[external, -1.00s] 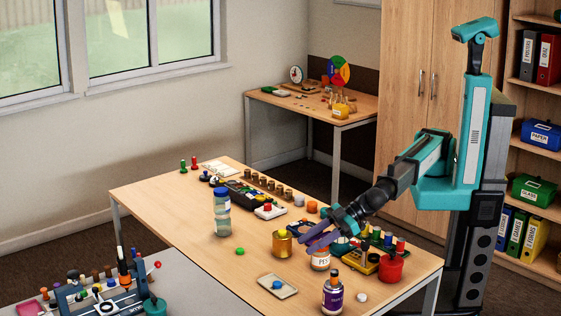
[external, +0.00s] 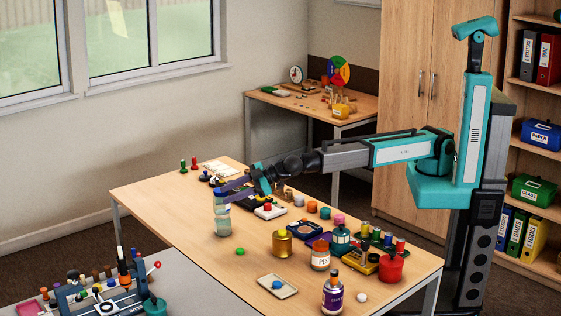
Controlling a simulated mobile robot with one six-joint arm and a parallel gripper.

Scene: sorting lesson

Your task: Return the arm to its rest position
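My gripper (external: 238,188) has purple fingers and hangs over the left-middle of the wooden table (external: 205,262). My arm reaches out long and nearly level from the teal column at the right. The fingers are beside or in front of the upper part of a clear jar (external: 222,222) with bluish contents; I cannot tell whether they touch it. The two fingers look spread apart, with nothing visible held between them.
A brass tin (external: 282,243), an orange-and-white jar (external: 320,258), a purple bottle (external: 333,297) and a red pot (external: 390,268) stand on the table. A small tray (external: 278,287) holds a blue piece. Black trays lie behind. The front-left tabletop is mostly clear.

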